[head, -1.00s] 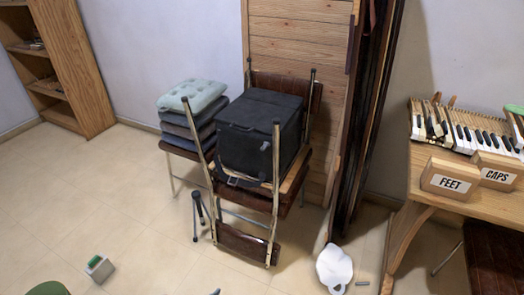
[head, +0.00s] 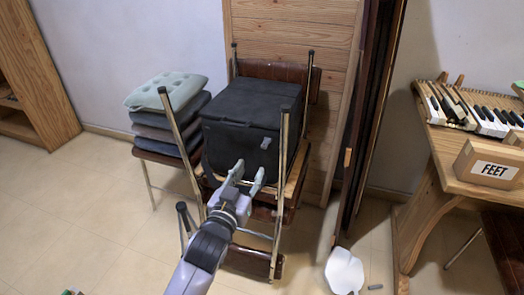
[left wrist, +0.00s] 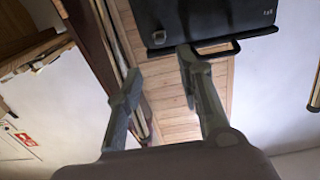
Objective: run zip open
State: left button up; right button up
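A black boxy case (head: 245,118) sits on a chair in the middle of the head view, and its edge shows at the top of the left wrist view (left wrist: 200,16). A small grey tab (head: 266,143) is on its front face; I cannot tell whether it is a zip pull. A dark loop like a handle (left wrist: 218,48) sticks out from the case in the left wrist view. My left gripper (head: 248,172) is open and empty in front of the case's lower front; its fingers (left wrist: 160,64) are apart. I cannot tell whether a fingertip touches the case. My right gripper is not in view.
The case's chair has metal legs (head: 284,150) beside my left gripper. A desk with piano keys (head: 480,115) and a FEET box (head: 490,168) stands at the right. A white object (head: 344,270) lies on the floor.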

aim_at(263, 147)
pick_arm(q)
jog(key=b+x, duration=0.1)
jog(key=x, duration=0.9)
jog(key=shift+f+b, duration=0.1)
jog(key=shift+b, duration=0.2)
jog(key=shift+w+d, duration=0.15)
jog(key=shift+w, duration=0.4)
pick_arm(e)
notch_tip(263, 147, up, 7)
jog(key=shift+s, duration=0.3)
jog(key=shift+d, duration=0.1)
pick_arm(q)
grip_shut()
